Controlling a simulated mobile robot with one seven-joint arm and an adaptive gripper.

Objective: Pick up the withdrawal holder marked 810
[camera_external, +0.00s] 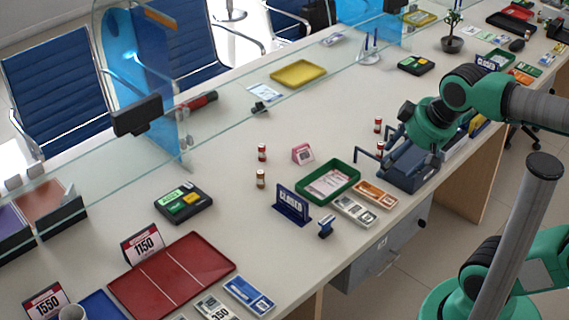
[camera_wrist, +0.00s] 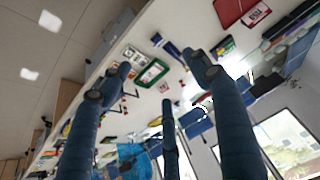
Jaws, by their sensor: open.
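No number 810 can be read in either view. A small pink holder (camera_external: 302,153) with a white face stands on the counter behind the green tray (camera_external: 343,194); its marking is too small to read. My gripper (camera_external: 371,150) is open and empty, with dark blue fingers pointing left, to the right of the pink holder and apart from it. In the wrist view the spread fingers of my gripper (camera_wrist: 162,78) frame the counter, with the green tray (camera_wrist: 152,85) between them.
A blue CLOSED sign (camera_external: 291,204) stands left of the green tray. Small red-capped rolls (camera_external: 262,152) stand near the pink holder. A glass screen (camera_external: 215,110) runs along the counter. A red tray (camera_external: 172,277) lies at front left. The middle of the counter has bare room.

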